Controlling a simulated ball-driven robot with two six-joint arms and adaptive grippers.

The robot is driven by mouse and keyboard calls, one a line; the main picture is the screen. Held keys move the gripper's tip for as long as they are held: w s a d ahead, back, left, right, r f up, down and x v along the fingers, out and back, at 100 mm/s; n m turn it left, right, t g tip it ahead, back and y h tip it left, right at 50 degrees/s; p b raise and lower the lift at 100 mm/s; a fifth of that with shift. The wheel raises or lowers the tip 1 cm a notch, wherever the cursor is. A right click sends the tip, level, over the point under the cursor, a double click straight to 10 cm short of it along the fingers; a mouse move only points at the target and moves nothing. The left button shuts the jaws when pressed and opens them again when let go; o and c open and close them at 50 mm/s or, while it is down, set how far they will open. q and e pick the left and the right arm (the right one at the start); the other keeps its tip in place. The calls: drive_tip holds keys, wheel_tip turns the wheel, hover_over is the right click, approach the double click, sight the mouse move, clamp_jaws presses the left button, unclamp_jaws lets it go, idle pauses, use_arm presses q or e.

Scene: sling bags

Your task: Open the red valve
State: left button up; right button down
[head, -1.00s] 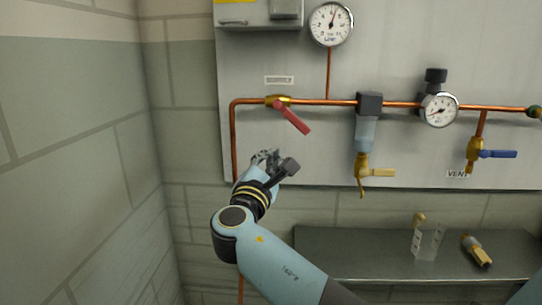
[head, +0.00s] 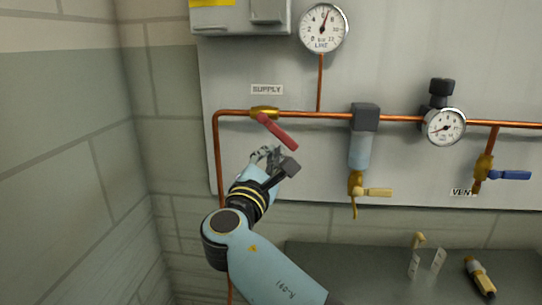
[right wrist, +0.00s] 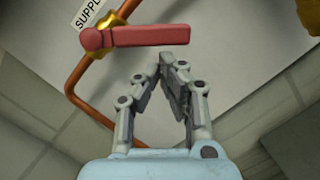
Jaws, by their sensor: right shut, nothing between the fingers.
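The red valve has a red lever (head: 277,132) on a brass body (head: 264,113) under the SUPPLY label. In the head view the lever slants down to the right from the pipe. In the right wrist view the red lever (right wrist: 150,36) lies across the top of the picture, beyond the fingertips. My right gripper (head: 268,155) is just below the lever in the head view. In the right wrist view its fingers (right wrist: 167,62) are shut with nothing between them. A gap shows between fingertips and lever there; I cannot tell its depth. My left gripper is not in view.
A copper pipe (head: 400,119) runs along the grey panel (head: 240,60). A filter with a yellow-handled tap (head: 372,192), gauges (head: 323,28) and (head: 444,127), and a blue lever (head: 513,175) are to the right. A shelf (head: 380,262) below holds small parts.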

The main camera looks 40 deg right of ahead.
sight(294, 142)
drive_tip(key=shift+s+d+r+n+t+p, duration=0.15)
drive_tip(key=shift+s+d+n+t+p, duration=0.15)
drive_tip(key=shift+n+p, duration=0.4)
drive_tip(key=n+p, duration=0.1)
drive_tip(key=s+d+r+n+t+p, duration=0.1)
drive_tip(key=n, duration=0.1)
drive_tip(key=n+p, duration=0.2)
drive_tip(key=shift+s+d+r, duration=0.2)
drive_tip(key=shift+s+r, duration=0.15)
drive_tip(key=n+p, duration=0.1)
drive_tip(key=s+r+n+t+p, duration=0.1)
drive_tip(key=n, duration=0.1)
drive_tip(key=shift+d+y, duration=0.35)
drive_tip(key=shift+y, duration=0.05)
drive_tip(key=shift+s+d+r, duration=0.1)
drive_tip(key=shift+r, duration=0.05)
drive_tip(key=shift+p, duration=0.3)
